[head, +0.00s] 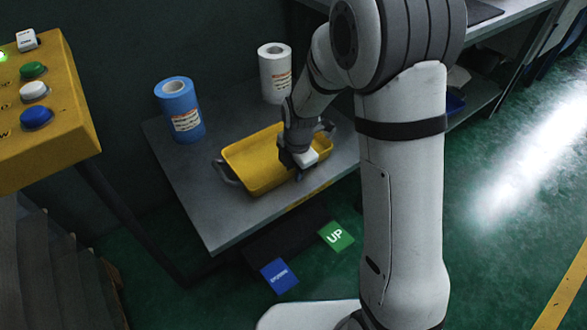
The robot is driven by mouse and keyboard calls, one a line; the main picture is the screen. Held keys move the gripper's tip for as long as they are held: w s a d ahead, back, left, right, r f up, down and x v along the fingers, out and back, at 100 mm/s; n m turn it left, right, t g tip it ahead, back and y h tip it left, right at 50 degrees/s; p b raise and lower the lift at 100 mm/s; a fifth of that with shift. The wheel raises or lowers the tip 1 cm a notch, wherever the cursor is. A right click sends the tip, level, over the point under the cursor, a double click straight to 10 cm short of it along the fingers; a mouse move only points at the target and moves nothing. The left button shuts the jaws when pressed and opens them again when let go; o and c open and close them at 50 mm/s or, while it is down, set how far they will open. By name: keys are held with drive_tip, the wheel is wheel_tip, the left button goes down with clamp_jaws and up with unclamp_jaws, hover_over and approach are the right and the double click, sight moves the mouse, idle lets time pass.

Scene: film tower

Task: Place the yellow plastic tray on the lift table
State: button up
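The yellow plastic tray (245,157) rests on a grey tabletop (230,220), which looks like the lift table. The tray is empty where I can see into it, with a dark handle at its left end and another at its right. My gripper (300,163) points down at the tray's right front part, overlapping its rim in the picture. My gripper's fingers are small and dark here, and I cannot tell whether they touch or hold the tray. My arm hides part of the tray's right end.
A blue film roll (180,110) and a white roll (274,75) stand behind the tray. A green UP plate (336,236) and a blue plate (278,276) lie low in front of the table. A yellow button box (40,110) is at left. Green floor is open at right.

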wheel_tip(320, 180, up, 12)
drive_tip(key=p, duration=0.4)
drive_tip(key=s+d+r+m, duration=0.3)
drive_tip(key=s+d+m, duration=0.3)
drive_tip(key=s+m, duration=0.3)
drive_tip(key=s+d+r+m, duration=0.4)
drive_tip(key=s+m, duration=0.6)
drive_tip(key=m, duration=0.6)
drive_tip(key=shift+s+d+h, duration=0.2)
drive_tip(key=shift+d+h, duration=0.1)
drive_tip(key=shift+d, duration=0.9)
drive_tip(key=shift+r, duration=0.15)
wheel_tip(320, 180, up, 30)
drive_tip(key=t+p, duration=0.1)
drive_tip(key=p, duration=2.6)
drive_tip(key=shift+s+f+t, duration=0.2)
drive_tip(key=shift+t, duration=0.2)
